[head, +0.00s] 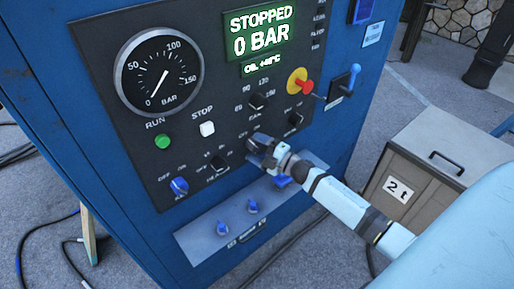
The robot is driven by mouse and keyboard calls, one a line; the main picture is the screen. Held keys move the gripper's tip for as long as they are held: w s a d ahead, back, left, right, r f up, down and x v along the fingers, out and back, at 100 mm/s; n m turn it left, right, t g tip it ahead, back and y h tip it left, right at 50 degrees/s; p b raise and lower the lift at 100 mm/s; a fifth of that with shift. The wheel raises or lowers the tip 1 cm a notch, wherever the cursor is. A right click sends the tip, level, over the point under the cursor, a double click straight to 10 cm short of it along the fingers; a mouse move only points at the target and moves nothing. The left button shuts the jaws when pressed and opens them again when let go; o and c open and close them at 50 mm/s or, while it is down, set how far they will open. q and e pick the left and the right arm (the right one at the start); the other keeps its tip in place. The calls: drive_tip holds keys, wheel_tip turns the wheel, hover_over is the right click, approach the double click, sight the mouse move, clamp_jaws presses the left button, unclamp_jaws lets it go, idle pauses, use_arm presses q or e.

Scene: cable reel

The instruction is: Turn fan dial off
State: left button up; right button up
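My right gripper (261,150) comes in from the right and has its fingertips at the lower middle of the dark control panel (112,76). The fingers cover a spot between several small dials, and whether they grip a dial there is hidden. Black dials show close by: one at the lower left (218,163), one above (258,101) and one to the right (295,119). A blue dial (179,186) sits at lower left with off and on marks. The small labels are too blurred for me to tell surely which dial is the fan's. My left gripper is not in view.
The display (259,33) reads STOPPED, 0 BAR. A pressure gauge (158,72), green button (162,142), white button (207,129), red knob on yellow (300,82) and blue-tipped lever (345,80) stand out from the panel. A box (440,165) marked 2t stands right.

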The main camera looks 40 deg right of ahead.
drive_tip(key=shift+s, duration=0.1)
drive_tip(key=shift+s+d+f, duration=0.2)
drive_tip(key=shift+s, duration=0.1)
drive_tip(key=b+v, duration=0.2)
drive_tip(key=v, duration=1.1)
drive_tip(key=shift+r+b, duration=0.2)
drive_tip(key=shift+b, duration=0.2)
drive_tip(key=shift+a, duration=0.1)
